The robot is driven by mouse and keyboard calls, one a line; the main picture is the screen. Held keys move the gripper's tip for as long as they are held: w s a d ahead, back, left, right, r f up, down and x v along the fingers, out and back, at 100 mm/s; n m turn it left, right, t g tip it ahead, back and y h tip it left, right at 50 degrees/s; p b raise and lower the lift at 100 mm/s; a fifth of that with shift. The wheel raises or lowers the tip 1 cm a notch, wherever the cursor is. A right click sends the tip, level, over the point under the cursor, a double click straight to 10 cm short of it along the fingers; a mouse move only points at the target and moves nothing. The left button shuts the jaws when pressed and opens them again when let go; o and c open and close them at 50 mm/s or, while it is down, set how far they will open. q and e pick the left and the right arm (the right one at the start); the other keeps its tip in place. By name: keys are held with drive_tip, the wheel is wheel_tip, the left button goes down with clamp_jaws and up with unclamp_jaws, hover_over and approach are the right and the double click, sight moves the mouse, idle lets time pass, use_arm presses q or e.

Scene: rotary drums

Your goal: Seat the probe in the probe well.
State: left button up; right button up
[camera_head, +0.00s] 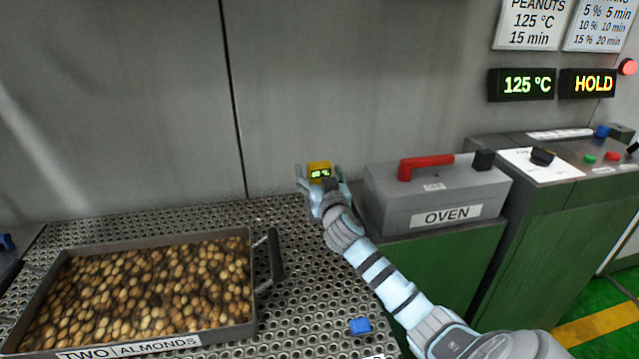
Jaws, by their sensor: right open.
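A yellow device with a small lit green display (318,171), which looks like the probe, stands at the back of the perforated table beside the grey wall. My right gripper (322,184) is open, with its fingers on either side of the yellow device. I cannot tell whether the fingers touch it. The lower part of the device is hidden by my gripper. I cannot make out the probe well, nor whether the device sits in it. My left gripper is not in view.
A tray of almonds (250,318) with a dark handle stands at the left on the perforated table (310,290). A blue block (360,326) lies near its front edge. A grey oven box (430,198) with a red handle stands right of my gripper. A control console (560,165) is farther right.

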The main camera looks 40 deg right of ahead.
drive_tip(key=c, duration=1.3)
drive_tip(key=shift+r, duration=0.1)
